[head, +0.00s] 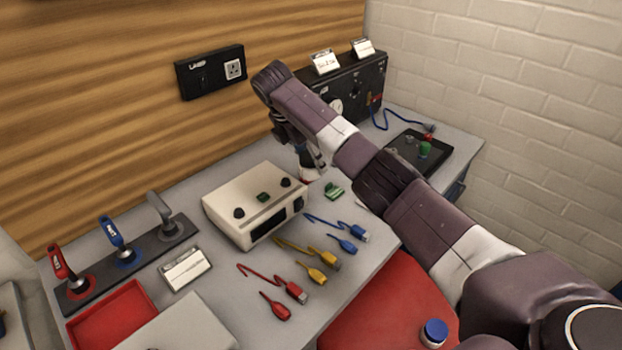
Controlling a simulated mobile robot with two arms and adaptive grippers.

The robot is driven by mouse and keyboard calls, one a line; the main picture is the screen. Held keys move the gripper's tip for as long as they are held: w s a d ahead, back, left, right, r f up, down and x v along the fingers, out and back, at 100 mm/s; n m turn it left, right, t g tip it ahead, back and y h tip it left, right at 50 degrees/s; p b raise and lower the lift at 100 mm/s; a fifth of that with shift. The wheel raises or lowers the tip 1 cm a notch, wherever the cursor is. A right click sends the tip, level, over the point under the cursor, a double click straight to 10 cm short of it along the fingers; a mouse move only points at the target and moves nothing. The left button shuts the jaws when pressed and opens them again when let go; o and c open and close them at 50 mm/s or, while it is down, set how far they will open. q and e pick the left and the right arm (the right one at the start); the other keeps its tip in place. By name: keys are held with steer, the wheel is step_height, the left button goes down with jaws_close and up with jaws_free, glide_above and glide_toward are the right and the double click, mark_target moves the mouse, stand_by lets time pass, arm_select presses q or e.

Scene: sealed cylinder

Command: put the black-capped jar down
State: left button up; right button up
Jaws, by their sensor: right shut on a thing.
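My right arm reaches across the bench from the lower right. Its gripper (313,158) points down behind the cream box and is shut on a small jar (309,174). Only a pale lower part of the jar with a little red shows below the fingers. Its cap is hidden by the gripper, and I cannot tell whether its base touches the grey bench top (215,270). My left gripper is not in view.
A cream box with knobs (240,202) stands just left of the gripper. A green piece (334,190) and coloured cables (290,290) lie nearby. A black unit (360,85) stands behind, a black tray (405,152) right. A blue-capped item (434,332) is on a red surface (375,315).

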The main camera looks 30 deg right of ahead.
mark_target(301, 163)
step_height(301, 163, down, 4)
steer(key=shift+f+p, duration=0.1)
steer(key=shift+p, duration=0.2)
step_height(301, 163, down, 2)
steer(key=shift+f, duration=0.25)
steer(key=shift+w+f, duration=0.1)
steer(key=shift+f, duration=0.45)
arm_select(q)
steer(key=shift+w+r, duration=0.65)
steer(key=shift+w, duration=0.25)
arm_select(e)
steer(key=o, duration=1.2)
steer(key=shift+r, duration=0.1)
steer(key=b+v, duration=0.1)
steer(key=v, duration=1.1)
steer(key=shift+a, duration=0.15)
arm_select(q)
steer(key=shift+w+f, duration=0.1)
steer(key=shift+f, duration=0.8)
